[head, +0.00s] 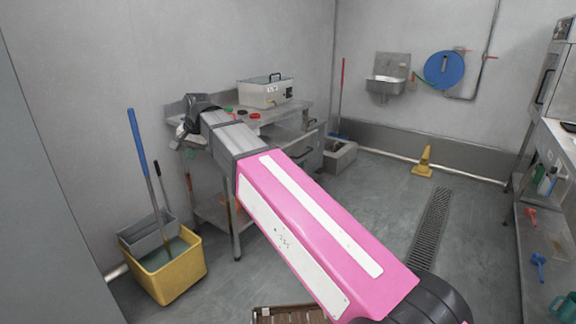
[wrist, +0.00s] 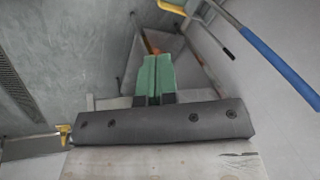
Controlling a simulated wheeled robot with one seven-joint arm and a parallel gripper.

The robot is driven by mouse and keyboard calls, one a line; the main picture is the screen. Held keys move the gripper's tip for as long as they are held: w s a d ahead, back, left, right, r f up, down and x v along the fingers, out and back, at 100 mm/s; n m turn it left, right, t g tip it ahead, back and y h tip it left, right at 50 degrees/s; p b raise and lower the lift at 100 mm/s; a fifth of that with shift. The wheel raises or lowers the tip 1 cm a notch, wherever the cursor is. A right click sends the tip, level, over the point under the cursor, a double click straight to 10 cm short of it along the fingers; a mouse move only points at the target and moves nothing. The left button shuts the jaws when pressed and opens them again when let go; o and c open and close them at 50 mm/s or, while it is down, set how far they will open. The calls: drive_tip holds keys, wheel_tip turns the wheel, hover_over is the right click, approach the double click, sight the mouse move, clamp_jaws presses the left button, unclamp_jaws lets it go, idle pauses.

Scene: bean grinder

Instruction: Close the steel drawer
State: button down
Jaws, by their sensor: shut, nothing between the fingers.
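The steel table (head: 291,111) stands against the back wall. A steel drawer (head: 309,158) shows under its right end, with its front and a handle facing right. My pink forearm hides part of it, and I cannot tell how far out it stands. My gripper (head: 190,154) is at the table's left end, well away from the drawer front, with its green fingertips pointing down. In the wrist view the green fingers (wrist: 154,80) are pressed together with nothing between them. The drawer cannot be made out in the wrist view.
A yellow mop bucket (head: 170,277) with a blue-handled mop (head: 138,145) stands left of the table. A pale boxy appliance (head: 265,93) is on the tabletop. A yellow cone (head: 424,160) and a floor drain (head: 430,230) lie to the right, where the floor is mostly clear.

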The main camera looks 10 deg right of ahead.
drive_tip(key=w+d+f+m+y, duration=0.4)
drive_tip(key=w+d+f+m, duration=0.15)
drive_tip(key=d, duration=0.25)
drive_tip(key=w+d+f+m+y, duration=0.35)
drive_tip(key=d+f, duration=0.25)
drive_tip(key=d, duration=0.3)
drive_tip(key=w+d+f+m+t+y, duration=0.1)
drive_tip(key=w+d+f+m+t, duration=0.15)
drive_tip(key=d+m, duration=0.45)
drive_tip(key=w+d+f+m+t+y, duration=0.1)
drive_tip(key=w+d+f+m+t, duration=0.2)
drive_tip(key=d, duration=0.8)
drive_tip(key=w+d+f+m+t+y, duration=0.1)
drive_tip(key=d+f+m+t, duration=0.1)
drive_tip(key=d+m+t, duration=0.55)
drive_tip(key=w+a+n+g, duration=0.2)
drive_tip(key=w+a+g, duration=0.1)
drive_tip(key=w+a, duration=0.5)
drive_tip(key=shift+w+a+r, duration=0.3)
drive_tip(key=shift+a, duration=0.2)
drive_tip(key=x, duration=2.7)
drive_tip(key=shift+w+f, duration=0.25)
drive_tip(key=shift+f, duration=0.05)
drive_tip(key=shift+w+a, duration=0.2)
